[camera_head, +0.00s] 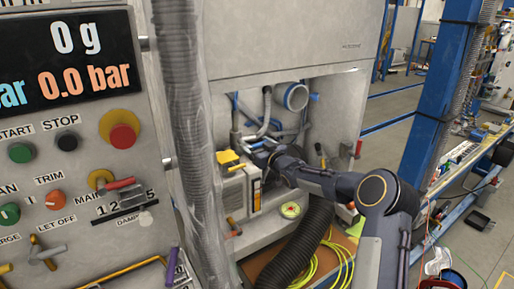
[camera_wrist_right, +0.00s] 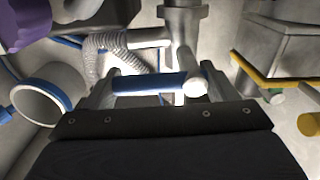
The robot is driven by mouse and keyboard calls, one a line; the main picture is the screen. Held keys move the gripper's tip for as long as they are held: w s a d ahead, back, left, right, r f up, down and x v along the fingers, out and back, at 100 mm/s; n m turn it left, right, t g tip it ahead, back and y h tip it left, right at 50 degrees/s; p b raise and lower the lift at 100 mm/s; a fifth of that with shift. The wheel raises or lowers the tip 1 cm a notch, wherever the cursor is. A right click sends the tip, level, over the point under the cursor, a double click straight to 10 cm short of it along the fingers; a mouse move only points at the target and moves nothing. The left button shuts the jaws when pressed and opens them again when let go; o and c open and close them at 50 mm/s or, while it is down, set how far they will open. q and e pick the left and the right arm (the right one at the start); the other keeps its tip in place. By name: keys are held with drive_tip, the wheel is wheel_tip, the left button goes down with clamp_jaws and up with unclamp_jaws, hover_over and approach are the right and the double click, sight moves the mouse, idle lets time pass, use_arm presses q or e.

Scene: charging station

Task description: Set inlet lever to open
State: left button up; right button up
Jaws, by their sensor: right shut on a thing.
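A blue lever handle with a pale round end (camera_wrist_right: 150,83) lies across the right wrist view, just beyond the dark gripper body, in front of grey pipework. I take it to be the inlet lever; no label on it is readable. My right gripper (camera_head: 259,150) reaches into the recess of the grey cabinet in the head view. In the wrist view my right gripper (camera_wrist_right: 152,88) is shut on the blue handle, with grey finger parts at both sides of it. The arm and gripper hide most of the lever in the head view. My left gripper is not in view.
A blue-rimmed pipe end (camera_head: 296,97) is above the gripper. A box with yellow parts (camera_head: 237,187) stands to its left, and a round gauge (camera_head: 291,210) is below. A thick black hose (camera_head: 306,245) runs under my arm. A yellow lever (camera_wrist_right: 250,70) is at right in the wrist view.

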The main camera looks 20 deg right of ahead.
sight(249, 146)
drive_tip(key=n+b, duration=0.3)
drive_tip(key=shift+a+r+n, duration=0.15)
drive_tip(key=shift+r+n, duration=0.15)
drive_tip(key=shift+r, duration=0.05)
drive_tip(key=n+b, duration=0.2)
drive_tip(key=n, duration=0.1)
drive_tip(key=a+r+n+b, duration=0.1)
drive_tip(key=n, duration=0.1)
drive_tip(key=shift+s+r, duration=0.1)
drive_tip(key=n+b, duration=0.1)
drive_tip(key=n, duration=0.2)
drive_tip(key=a+n+b, duration=0.1)
drive_tip(key=n, duration=0.1)
drive_tip(key=shift+r+b, duration=0.3)
drive_tip(key=shift+s+a+r+n+b, duration=0.1)
drive_tip(key=shift+a+n+b, duration=0.15)
drive_tip(key=shift+n+b, duration=0.45)
drive_tip(key=shift+s+a+n+b, duration=0.1)
drive_tip(key=shift+a+n+b, duration=0.2)
drive_tip(key=shift+n, duration=0.8)
drive_tip(key=o, duration=1.4)
drive_tip(key=shift+c, duration=0.2)
